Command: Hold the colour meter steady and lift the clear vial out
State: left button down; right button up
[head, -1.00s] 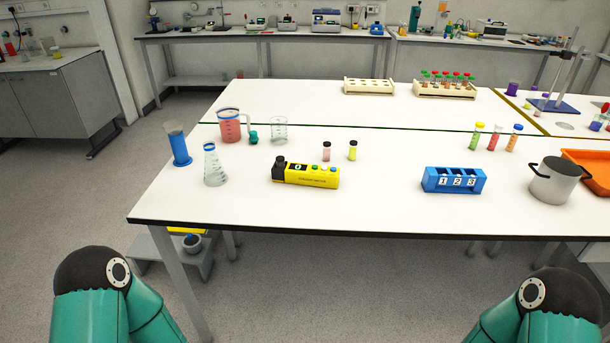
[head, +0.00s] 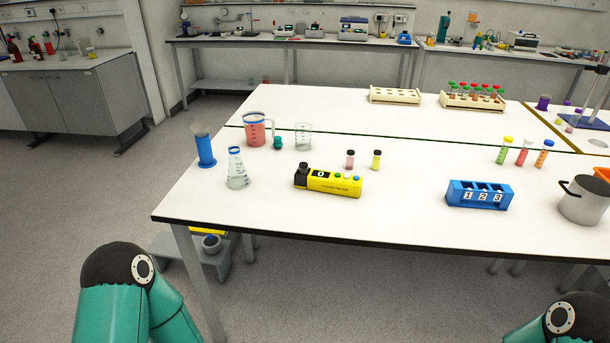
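The colour meter (head: 332,181) is a yellow box lying on the white table near its front edge. It has a black part with an upright black knob or cap at its left end, a small display reading 0 and coloured buttons on top. I cannot make out a clear vial; whether one sits in the meter is not visible. Two small capped vials stand apart behind the meter, one pinkish (head: 350,160) and one yellow (head: 376,160). Only teal and black links of my arms show at the bottom, short of the table. Neither gripper is in view.
Left of the meter stand a conical flask (head: 237,171), a blue cylinder (head: 204,147) and a beaker of red liquid (head: 257,130). A blue numbered rack (head: 479,196) and a grey pot (head: 584,200) stand to the right. The table between meter and rack is clear.

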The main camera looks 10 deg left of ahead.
aim_at(303, 169)
jog(key=u, duration=0.35)
jog(key=i, duration=1.05)
jog(key=z, duration=0.35)
